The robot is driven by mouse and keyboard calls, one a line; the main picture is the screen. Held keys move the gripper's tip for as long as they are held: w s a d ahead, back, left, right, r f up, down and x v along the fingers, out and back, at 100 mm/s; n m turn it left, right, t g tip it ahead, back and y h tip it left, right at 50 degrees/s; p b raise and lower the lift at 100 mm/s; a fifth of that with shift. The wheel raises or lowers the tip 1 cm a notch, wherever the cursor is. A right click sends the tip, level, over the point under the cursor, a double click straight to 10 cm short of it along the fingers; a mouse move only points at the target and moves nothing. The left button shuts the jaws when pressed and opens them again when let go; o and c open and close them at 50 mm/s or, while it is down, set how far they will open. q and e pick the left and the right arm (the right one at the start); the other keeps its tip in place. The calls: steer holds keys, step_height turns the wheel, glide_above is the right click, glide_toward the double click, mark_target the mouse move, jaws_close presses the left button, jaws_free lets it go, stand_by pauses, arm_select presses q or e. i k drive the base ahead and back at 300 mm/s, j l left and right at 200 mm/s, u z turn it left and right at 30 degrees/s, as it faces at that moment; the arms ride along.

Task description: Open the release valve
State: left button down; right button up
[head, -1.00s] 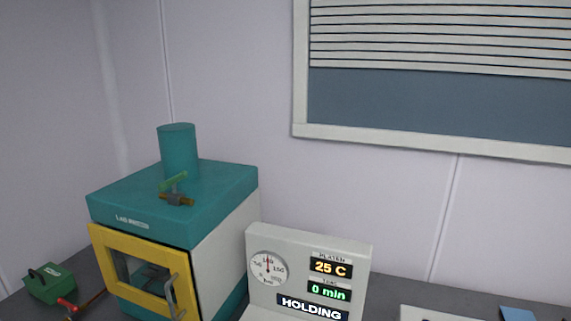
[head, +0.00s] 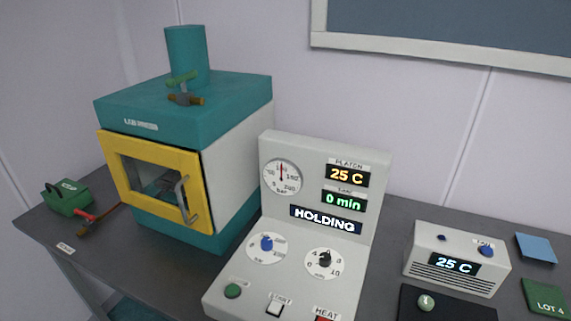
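The teal and white lab press (head: 240,125) stands at the left of the table with its yellow-framed door (head: 150,137) shut. A small valve (head: 185,97) with a brass-coloured body and a green lever (head: 182,78) sits on the press top, in front of the teal cylinder (head: 187,55). A red-handled fitting (head: 82,217) lies beside a green box (head: 66,199) at the far left. No label shows which of these is the release valve. Neither of my grippers is in view.
A control console (head: 355,225) right of the press reads 25 C, 0 min and HOLDING, with a round gauge (head: 282,177) and knobs. Farther right are a small 25 C unit (head: 425,268), a blue pad (head: 536,248) and a green LOT 4 pad (head: 546,298).

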mark_target(88, 218)
steer(key=j+u, duration=0.1)
steer(key=u, duration=0.35)
steer(key=j+u, duration=0.1)
steer(key=u, duration=0.35)
steer(key=j+u, duration=0.1)
steer(key=u, duration=0.3)
